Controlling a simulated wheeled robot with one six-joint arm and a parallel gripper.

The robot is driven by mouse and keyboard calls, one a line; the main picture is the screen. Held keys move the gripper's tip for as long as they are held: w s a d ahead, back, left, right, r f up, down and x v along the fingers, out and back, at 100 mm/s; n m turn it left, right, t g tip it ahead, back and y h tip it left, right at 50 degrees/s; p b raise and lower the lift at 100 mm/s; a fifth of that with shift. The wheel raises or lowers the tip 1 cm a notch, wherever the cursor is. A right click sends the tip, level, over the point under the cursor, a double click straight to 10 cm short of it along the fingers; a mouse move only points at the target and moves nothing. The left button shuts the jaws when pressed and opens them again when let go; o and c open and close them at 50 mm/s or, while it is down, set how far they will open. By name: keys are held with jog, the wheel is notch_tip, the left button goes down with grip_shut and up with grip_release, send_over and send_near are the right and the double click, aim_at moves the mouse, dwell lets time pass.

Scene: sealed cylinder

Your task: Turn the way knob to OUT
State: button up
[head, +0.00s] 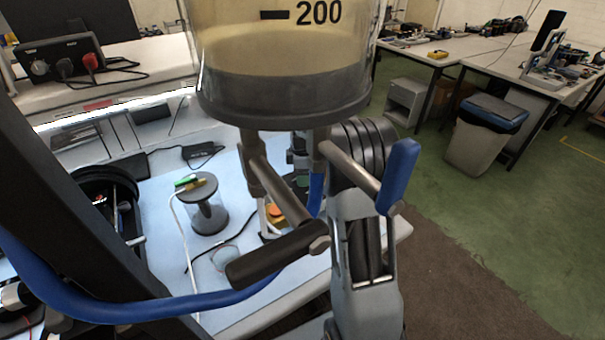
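A clear sealed cylinder (285,45) marked 200, with a dark base, fills the top middle of the head view. Two pipes come down from its base. The left one carries a dark bar-shaped handle (275,255) at its near end. The right one ends in a blue paddle-shaped handle (398,175), which stands roughly upright and tilted. I see no OUT mark, and I cannot tell which handle is the way knob.
A blue hose (150,308) curves across the lower left. A light table (165,250) behind holds a small dark-topped jar (208,205) and cables. A grey bin (483,135) with a blue lid stands at right. The green floor (470,215) there is mostly clear.

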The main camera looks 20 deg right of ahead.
notch_tip(320, 180, up, 14)
dwell(0.8)
jog(key=shift+f, duration=0.1)
dwell(0.3)
